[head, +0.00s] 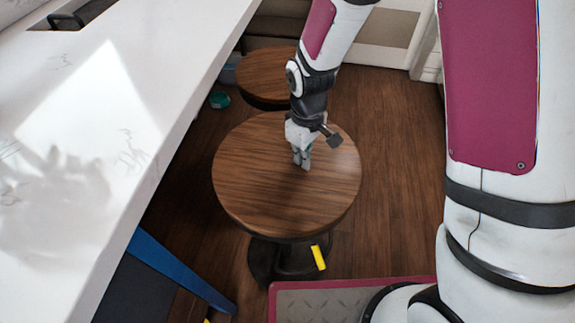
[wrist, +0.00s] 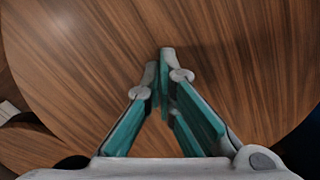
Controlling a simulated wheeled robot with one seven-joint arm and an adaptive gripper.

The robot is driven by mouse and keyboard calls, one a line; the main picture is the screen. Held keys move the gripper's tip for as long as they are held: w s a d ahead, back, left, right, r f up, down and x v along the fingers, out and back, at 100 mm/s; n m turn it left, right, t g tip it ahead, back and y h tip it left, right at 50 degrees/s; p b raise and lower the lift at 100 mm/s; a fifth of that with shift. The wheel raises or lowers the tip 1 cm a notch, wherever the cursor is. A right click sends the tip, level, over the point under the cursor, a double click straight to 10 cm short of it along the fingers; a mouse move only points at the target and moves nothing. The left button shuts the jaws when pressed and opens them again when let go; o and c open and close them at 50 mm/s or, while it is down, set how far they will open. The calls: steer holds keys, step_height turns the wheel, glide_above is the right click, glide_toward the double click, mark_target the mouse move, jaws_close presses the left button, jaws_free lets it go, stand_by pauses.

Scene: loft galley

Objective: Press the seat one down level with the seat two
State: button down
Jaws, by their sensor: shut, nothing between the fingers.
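Two round wooden stool seats show in the head view, with no labels to tell which is seat one. The near seat (head: 255,185) is large, on a dark post with a yellow lever (head: 318,257) below its rim. The far seat (head: 265,72) stands behind it, partly hidden by my arm. My gripper (head: 303,163) points down at the near seat, right of its middle, fingers shut and empty. In the wrist view the fingertips (wrist: 160,58) are over the near seat (wrist: 85,60); I cannot tell whether they touch it. The far seat (wrist: 40,148) shows at lower left.
A white marble counter (head: 100,130) runs along the left, close to the seats. A blue bar (head: 180,270) slants below it. A small teal object (head: 220,99) lies on the floor by the far stool. Open wood floor (head: 395,170) lies right of the stools.

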steer(key=shift+f+b, duration=3.2)
steer(key=shift+f, duration=1.75)
steer(key=shift+r+p, duration=2.55)
steer(key=shift+r, duration=1.05)
